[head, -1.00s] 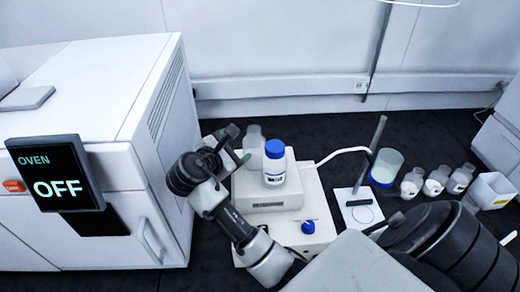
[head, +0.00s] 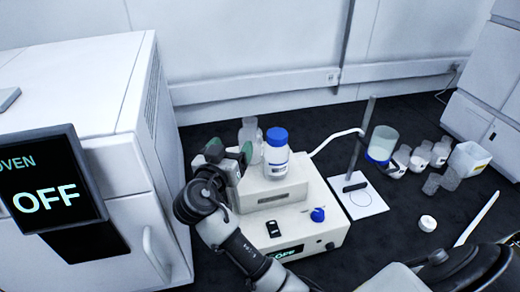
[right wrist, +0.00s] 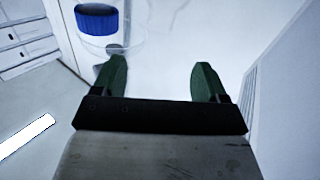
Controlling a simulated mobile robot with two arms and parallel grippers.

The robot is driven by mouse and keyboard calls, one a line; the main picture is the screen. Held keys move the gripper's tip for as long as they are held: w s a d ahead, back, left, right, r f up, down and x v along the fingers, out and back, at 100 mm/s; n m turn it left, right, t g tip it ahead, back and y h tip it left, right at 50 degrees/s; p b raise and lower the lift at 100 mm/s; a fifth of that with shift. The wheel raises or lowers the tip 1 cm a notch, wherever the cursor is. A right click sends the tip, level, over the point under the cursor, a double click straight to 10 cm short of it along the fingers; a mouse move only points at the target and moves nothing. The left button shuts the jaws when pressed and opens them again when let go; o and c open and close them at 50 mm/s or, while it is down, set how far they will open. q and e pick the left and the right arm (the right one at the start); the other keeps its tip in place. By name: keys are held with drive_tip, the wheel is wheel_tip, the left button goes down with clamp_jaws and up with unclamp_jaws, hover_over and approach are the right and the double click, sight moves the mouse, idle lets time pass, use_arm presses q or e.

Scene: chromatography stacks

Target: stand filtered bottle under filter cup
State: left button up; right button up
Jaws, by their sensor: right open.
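The filter cup (head: 382,143), pale and clear with a blue base, is held on a stand with a grey post and a white base plate (head: 368,205). A white bottle with a blue cap (head: 277,155) stands upright on the white instrument. A clear bottle (head: 249,134) stands behind it. I cannot tell which bottle is the filtered one. My right gripper (head: 231,152) is open and empty, left of the blue-capped bottle. Its green fingers also show in the right wrist view (right wrist: 160,66), with a blue cap (right wrist: 97,19) and clear glass beyond. My left gripper is not in view.
The oven (head: 85,110) stands close at the left. The white instrument (head: 310,225) has a blue knob. Several small bottles (head: 421,156) and a white bin (head: 467,160) are at the right.

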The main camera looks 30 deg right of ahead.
sight(247, 126)
drive_tip(key=shift+m, duration=0.6)
drive_tip(key=p+x, duration=0.4)
drive_tip(key=x, duration=0.6)
drive_tip(key=shift+p, duration=0.4)
drive_tip(key=shift+w+d+f, duration=0.25)
drive_tip(key=shift+w+d, duration=0.05)
drive_tip(key=shift+d, duration=0.05)
drive_tip(key=shift+a, duration=0.1)
drive_tip(key=shift+c, duration=1.3)
clamp_jaws()
